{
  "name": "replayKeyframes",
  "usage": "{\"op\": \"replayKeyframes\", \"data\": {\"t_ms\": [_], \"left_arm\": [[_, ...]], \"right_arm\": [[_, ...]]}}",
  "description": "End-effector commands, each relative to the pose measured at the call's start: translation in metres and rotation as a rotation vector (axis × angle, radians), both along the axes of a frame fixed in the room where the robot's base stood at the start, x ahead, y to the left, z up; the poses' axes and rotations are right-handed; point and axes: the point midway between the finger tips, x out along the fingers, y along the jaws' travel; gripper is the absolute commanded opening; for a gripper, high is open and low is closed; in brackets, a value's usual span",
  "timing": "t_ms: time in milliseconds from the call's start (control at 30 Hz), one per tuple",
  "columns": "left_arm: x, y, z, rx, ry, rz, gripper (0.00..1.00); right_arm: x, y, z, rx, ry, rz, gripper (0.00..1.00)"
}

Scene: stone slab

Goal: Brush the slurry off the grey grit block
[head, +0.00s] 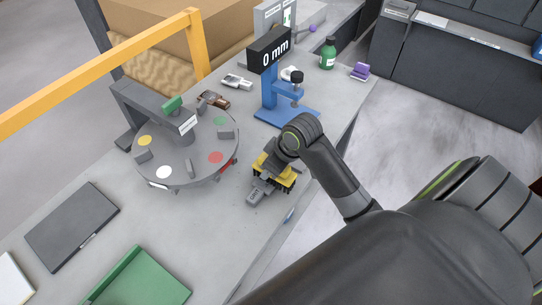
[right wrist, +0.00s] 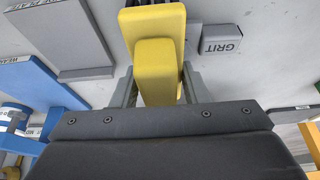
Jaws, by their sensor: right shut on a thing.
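My right gripper (head: 272,166) is shut on a yellow brush (head: 287,180) with dark bristles, low over the stone slab. In the right wrist view the gripper (right wrist: 157,92) holds the brush's yellow body (right wrist: 150,22). The grey grit block (head: 257,195) lies on the slab just beside the brush, on its near-left side. In the right wrist view the block (right wrist: 221,37) shows its GRIT label, apart from the yellow body. I cannot make out slurry on it. Whether the bristles touch the block is unclear. My left gripper is not in view.
A round grey turntable (head: 190,165) with coloured dots stands left of the brush. A blue gauge stand (head: 270,95) with a 0 mm display (head: 270,50) is behind. A green bottle (head: 328,54) stands farther back. A dark plate (head: 72,226) and green tray (head: 145,280) lie front left.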

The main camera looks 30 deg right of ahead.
Motion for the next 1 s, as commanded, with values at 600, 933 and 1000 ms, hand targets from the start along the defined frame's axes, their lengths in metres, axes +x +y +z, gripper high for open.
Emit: {"op": "replayKeyframes", "data": {"t_ms": [600,933,1000], "left_arm": [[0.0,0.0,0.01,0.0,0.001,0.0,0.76],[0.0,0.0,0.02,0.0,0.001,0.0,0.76],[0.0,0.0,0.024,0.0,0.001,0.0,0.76]], "right_arm": [[0.022,0.01,0.0,0.002,0.003,-0.001,0.13],[0.019,0.008,0.002,0.0,0.003,0.0,0.13],[0.015,0.007,0.003,-0.001,0.005,-0.001,0.13]]}}
